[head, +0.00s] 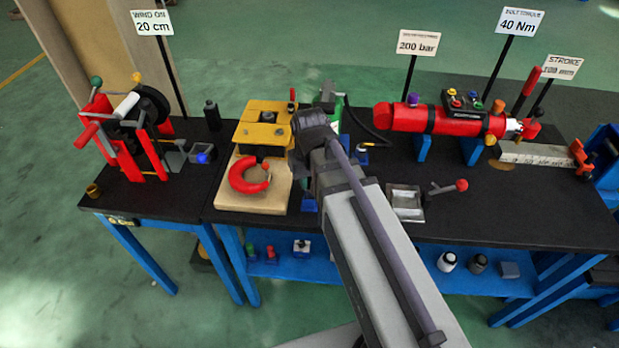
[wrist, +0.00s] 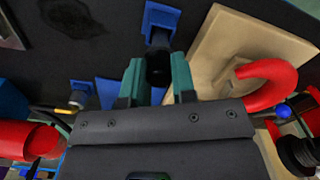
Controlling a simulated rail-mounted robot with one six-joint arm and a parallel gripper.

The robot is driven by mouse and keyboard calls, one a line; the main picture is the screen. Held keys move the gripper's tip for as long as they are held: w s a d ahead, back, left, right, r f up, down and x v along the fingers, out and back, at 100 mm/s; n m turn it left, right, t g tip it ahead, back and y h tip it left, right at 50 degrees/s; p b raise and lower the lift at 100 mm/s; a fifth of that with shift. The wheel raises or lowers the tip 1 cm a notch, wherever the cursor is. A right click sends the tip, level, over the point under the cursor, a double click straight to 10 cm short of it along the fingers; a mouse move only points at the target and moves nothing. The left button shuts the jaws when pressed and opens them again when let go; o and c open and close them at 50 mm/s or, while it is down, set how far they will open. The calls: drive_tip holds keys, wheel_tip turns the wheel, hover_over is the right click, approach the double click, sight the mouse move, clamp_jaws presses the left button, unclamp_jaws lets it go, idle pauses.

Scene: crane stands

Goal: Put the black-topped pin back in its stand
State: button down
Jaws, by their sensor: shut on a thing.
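My gripper (wrist: 158,76) has two green fingers, closed on the black top of a pin (wrist: 158,67) in the wrist view. A small blue stand (wrist: 162,16) lies just beyond the pin, on the black table. The blue stand's lower part runs close behind the black top, and I cannot tell whether the pin touches it or sits in it. The pin's lower end is hidden. In the head view my arm covers the gripper and the pin. A blue piece (head: 309,204) beside the board there looks like the same stand.
A tan board (head: 224,200) with a red shackle (head: 250,175) lies to the left in the head view. A metal tray (head: 405,203) and red-knobbed lever (head: 461,185) are farther right. Black tabletop between them is clear.

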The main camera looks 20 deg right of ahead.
drive_tip(key=shift+f+b, duration=0.5)
drive_tip(key=shift+f, duration=0.15)
drive_tip(key=c, duration=0.8)
unclamp_jaws()
drive_tip(key=shift+r, duration=0.15)
drive_tip(key=shift+c, duration=0.2)
wheel_tip(320, 180, up, 5)
drive_tip(key=p, duration=0.5)
wheel_tip(320, 180, up, 11)
drive_tip(key=p, duration=1.1)
drive_tip(key=s+f+b, duration=0.1)
drive_tip(key=s, duration=0.5)
drive_tip(key=shift+f, duration=0.2)
